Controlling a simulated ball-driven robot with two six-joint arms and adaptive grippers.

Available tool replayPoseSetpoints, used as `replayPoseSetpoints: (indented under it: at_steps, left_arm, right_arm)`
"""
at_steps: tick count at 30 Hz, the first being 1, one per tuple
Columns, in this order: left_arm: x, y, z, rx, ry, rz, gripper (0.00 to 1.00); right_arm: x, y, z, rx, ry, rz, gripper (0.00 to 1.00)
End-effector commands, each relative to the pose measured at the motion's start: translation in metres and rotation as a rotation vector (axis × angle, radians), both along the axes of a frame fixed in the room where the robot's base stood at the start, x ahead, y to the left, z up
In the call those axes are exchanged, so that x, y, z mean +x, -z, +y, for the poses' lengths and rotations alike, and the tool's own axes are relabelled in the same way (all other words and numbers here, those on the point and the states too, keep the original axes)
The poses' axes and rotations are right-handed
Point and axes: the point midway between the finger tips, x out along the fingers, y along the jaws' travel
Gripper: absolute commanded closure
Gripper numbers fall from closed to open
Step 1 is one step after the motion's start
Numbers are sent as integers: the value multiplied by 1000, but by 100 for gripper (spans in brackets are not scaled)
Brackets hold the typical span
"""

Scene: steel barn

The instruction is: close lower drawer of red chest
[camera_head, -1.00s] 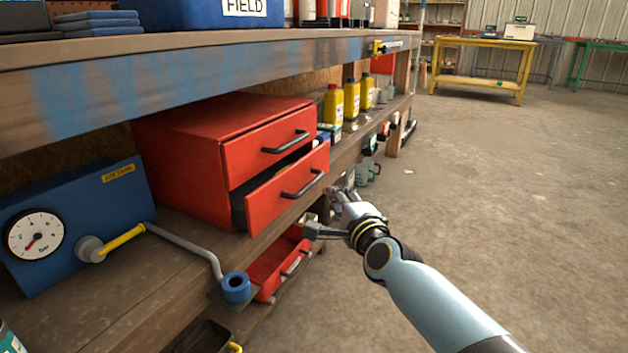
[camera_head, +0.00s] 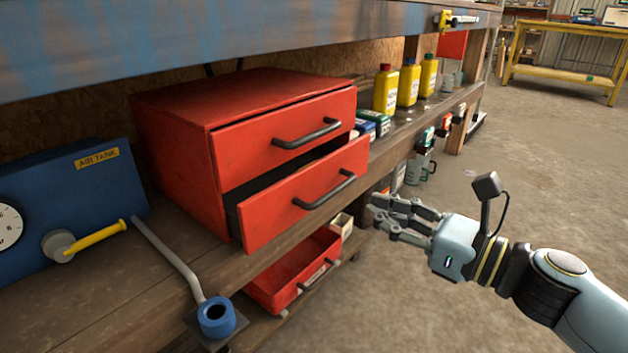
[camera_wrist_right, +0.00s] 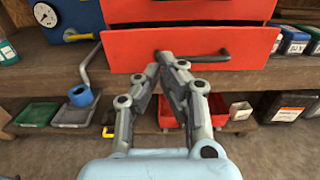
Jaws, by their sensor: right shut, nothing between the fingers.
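The red chest (camera_head: 172,150) stands on the wooden workbench shelf. Its lower drawer (camera_head: 270,215) is pulled partly out, showing a dark gap above its front; a dark handle (camera_head: 325,190) is on that front. The upper drawer (camera_head: 250,150) looks nearly flush. My right gripper (camera_head: 375,210) is shut and empty, to the right of the lower drawer's front and apart from it in the head view. In the right wrist view the shut fingertips (camera_wrist_right: 168,62) point toward the lower drawer's front (camera_wrist_right: 200,52), overlapping its lower edge. My left gripper is not in view.
A blue air tank (camera_head: 75,200) with a pipe and blue fitting (camera_head: 216,317) stands left of the chest. Yellow bottles (camera_head: 408,85) and small boxes stand to its right. A red tray (camera_head: 290,280) sits below the shelf. Open floor (camera_head: 520,180) lies at right.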

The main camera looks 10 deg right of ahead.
Motion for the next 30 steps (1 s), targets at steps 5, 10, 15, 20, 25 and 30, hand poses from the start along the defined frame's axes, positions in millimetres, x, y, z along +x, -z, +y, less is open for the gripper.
replayPoseSetpoints:
  at_steps: [5, 10, 15, 20, 25, 30]
  left_arm:
    - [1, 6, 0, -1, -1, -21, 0]
    - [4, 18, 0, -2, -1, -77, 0]
    - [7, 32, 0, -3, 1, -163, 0]
    - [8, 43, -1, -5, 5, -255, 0]
    - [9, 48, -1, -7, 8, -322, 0]
    - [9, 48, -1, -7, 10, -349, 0]
  right_arm:
    - [17, 0, 12, 2, 4, -3, 100]
    - [45, 2, 34, 3, 5, -2, 100]
    - [74, 3, 57, 2, 4, 0, 100]
    - [94, 4, 73, 1, 3, 2, 100]
    - [105, 3, 82, -1, 3, 2, 100]
    - [109, 2, 85, -3, 3, 2, 100]
